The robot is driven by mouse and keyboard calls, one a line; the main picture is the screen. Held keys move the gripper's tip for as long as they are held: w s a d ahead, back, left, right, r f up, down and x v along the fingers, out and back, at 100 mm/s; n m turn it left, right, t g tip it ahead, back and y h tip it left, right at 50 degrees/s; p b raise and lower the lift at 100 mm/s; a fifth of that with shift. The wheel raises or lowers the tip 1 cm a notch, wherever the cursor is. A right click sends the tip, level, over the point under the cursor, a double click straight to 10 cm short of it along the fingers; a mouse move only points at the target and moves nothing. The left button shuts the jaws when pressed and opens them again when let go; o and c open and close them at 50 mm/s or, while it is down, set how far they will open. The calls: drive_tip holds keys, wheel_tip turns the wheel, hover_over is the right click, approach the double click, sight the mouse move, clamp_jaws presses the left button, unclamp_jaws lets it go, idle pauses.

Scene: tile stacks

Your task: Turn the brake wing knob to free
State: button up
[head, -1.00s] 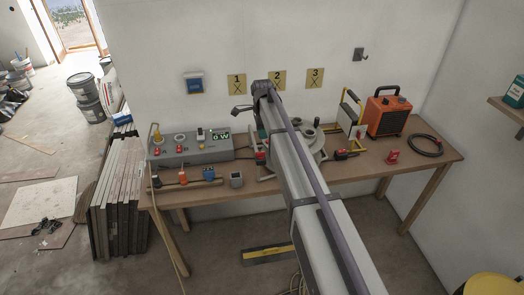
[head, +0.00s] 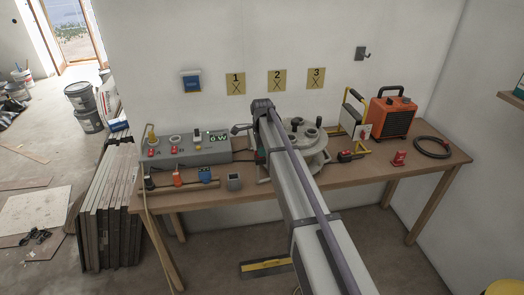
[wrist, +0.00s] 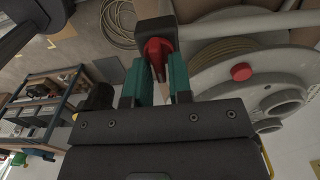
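The red wing knob (wrist: 155,49) shows in the wrist view on a dark mount, its narrow wing pointing toward my gripper. My gripper (wrist: 158,66) has two green fingers, one on each side of the wing, with a gap between them. Whether the fingers touch the wing cannot be told. The grey round drum unit (wrist: 225,75) with wound rope and a red button lies right of the knob. In the head view the drum unit (head: 311,140) stands on the bench, partly behind my arm. There the knob is hidden and only a bit of green finger shows.
On the wooden bench (head: 350,172) stand a grey control box (head: 190,152) at left, an orange heater (head: 393,118) and a coiled black hose (head: 433,147) at right. A yellow-framed stand (head: 355,115) is close right of the drum unit. Numbered plates hang behind.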

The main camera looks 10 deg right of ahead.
clamp_jaws()
drive_tip(key=n, duration=0.4)
drive_tip(key=shift+w, duration=0.15)
drive_tip(key=n, duration=0.4)
drive_tip(key=shift+w, duration=0.1)
drive_tip(key=n, duration=0.5)
drive_tip(key=shift+w+a+n, duration=0.1)
drive_tip(key=shift+a+n, duration=0.1)
drive_tip(key=shift+n, duration=0.1)
drive_tip(key=shift+a+n, duration=0.15)
drive_tip(key=shift+n, duration=2.05)
drive_tip(key=shift+o, duration=1.6)
unclamp_jaws()
